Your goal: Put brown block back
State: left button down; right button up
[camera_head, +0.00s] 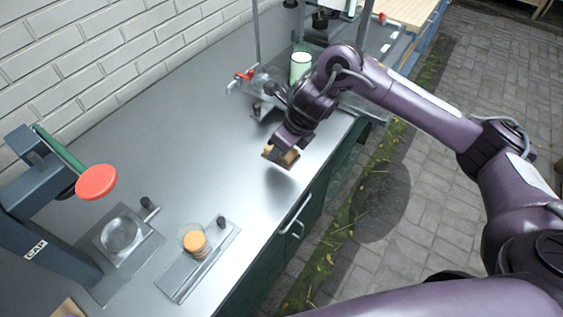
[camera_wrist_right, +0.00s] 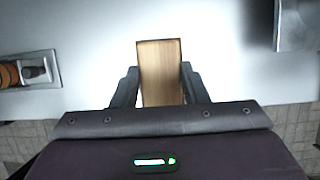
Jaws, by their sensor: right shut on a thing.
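The brown block (camera_head: 281,155) is held above the metal counter near its front edge in the head view. My right gripper (camera_head: 287,147) is shut on it. In the right wrist view the brown block (camera_wrist_right: 160,72) shows its wood grain, upright between the two dark fingers of my right gripper (camera_wrist_right: 160,88). A soft shadow lies on the counter below it. My left gripper is in neither view.
A press with a red knob (camera_head: 96,182) stands at the left. A plate with an orange-topped stack (camera_head: 195,242) lies at the front left. A pale green cup (camera_head: 300,67) stands on the rig at the back. The middle of the counter (camera_head: 190,130) is clear.

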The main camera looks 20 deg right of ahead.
notch_tip(320, 180, down, 6)
jog(key=shift+r+p, duration=0.1)
jog(key=shift+p, duration=0.25)
jog(key=shift+f, duration=0.2)
jog(key=o, duration=0.9)
jog(key=shift+o, duration=0.2)
jog(key=b+v, duration=0.1)
jog(key=v, duration=0.6)
jog(key=shift+b, duration=0.3)
jog(key=p+v, duration=0.1)
jog(key=v, duration=0.4)
